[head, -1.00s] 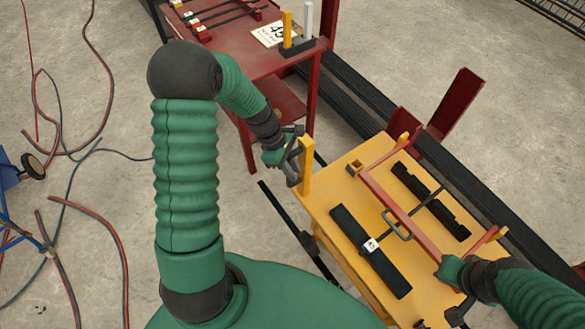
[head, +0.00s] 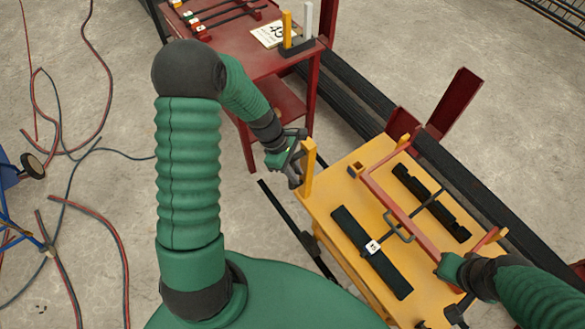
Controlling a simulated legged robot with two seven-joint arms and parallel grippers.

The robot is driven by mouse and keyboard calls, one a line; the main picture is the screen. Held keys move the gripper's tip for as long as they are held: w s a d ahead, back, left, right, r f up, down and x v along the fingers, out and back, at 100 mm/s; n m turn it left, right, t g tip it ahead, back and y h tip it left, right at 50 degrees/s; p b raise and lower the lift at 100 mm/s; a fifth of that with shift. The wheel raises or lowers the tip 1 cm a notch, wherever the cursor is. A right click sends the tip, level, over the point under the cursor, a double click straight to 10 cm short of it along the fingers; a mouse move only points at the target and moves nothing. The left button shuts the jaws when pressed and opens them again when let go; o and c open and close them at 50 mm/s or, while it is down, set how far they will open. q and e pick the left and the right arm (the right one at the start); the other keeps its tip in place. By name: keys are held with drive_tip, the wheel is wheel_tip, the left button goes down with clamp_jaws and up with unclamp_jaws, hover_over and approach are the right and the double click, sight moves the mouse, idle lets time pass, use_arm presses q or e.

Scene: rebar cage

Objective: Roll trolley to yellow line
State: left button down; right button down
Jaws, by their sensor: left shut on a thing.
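The yellow trolley (head: 335,187) stands at the right of the head view. A yellow upright post (head: 309,170) rises at its left corner. My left gripper (head: 297,165) is shut on this post. My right gripper (head: 449,268) is at the trolley's near right side, by the end of a reddish bar frame; my own wrist hides its fingers, so I cannot tell its state. On the trolley top lie two black slotted blocks (head: 371,253) and a bent dark rod (head: 402,225) across them. No yellow line shows on the floor in view.
A dark red table (head: 262,63) with rods stands behind the trolley. Long black beams (head: 345,100) and a red upright plate (head: 455,100) lie close along its far side. Red and blue hoses (head: 112,225) cross the floor at left. Bare concrete lies between.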

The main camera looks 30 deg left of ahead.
use_arm(q)
drive_tip(key=c, duration=1.6)
unclamp_jaws()
drive_tip(key=shift+d, duration=0.1)
drive_tip(key=p+v, duration=0.1)
drive_tip(key=v, duration=1.5)
drive_tip(key=shift+r, duration=0.45)
